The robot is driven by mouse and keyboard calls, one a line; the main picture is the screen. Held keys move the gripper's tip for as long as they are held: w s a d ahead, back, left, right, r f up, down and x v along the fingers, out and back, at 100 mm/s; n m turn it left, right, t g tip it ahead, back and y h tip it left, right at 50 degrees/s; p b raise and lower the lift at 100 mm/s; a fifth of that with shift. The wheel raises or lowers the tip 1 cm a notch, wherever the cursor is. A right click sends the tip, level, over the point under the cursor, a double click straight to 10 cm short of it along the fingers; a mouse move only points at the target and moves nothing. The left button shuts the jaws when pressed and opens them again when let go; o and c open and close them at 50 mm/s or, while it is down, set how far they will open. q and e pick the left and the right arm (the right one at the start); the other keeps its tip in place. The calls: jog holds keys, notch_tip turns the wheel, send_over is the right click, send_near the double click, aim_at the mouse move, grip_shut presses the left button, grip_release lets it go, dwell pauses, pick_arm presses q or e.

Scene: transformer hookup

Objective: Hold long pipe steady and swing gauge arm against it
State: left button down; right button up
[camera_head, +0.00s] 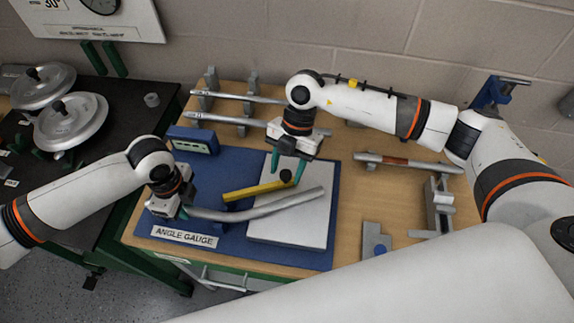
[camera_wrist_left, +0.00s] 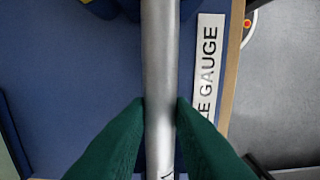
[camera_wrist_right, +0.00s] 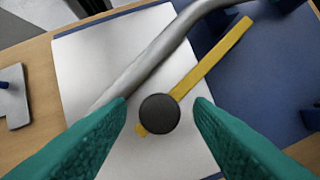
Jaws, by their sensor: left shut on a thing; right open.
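The long pipe (camera_head: 266,207) is grey and bent, and lies across the blue angle gauge board (camera_head: 215,240) and its white plate (camera_head: 290,236). My left gripper (camera_head: 183,212) is shut on the pipe near its left end; the left wrist view shows the pipe (camera_wrist_left: 159,60) between its green fingers (camera_wrist_left: 160,115). The yellow gauge arm (camera_head: 250,190) lies behind the pipe, with a dark round knob (camera_head: 286,176) at its right end. My right gripper (camera_head: 287,172) is open above the knob.
More pipes lie on racks at the back (camera_head: 238,98) and at the right (camera_head: 408,163). A grey bracket (camera_head: 375,241) lies right of the board. A dark bench with round metal lids (camera_head: 70,122) is at the left.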

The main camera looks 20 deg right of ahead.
grip_shut()
jog(key=shift+s+a+m+t, duration=0.1)
jog(key=shift+s+m+t, duration=0.2)
jog(key=shift+s+m, duration=0.75)
jog(key=shift+s, duration=0.15)
grip_release()
jog(key=v, duration=1.2)
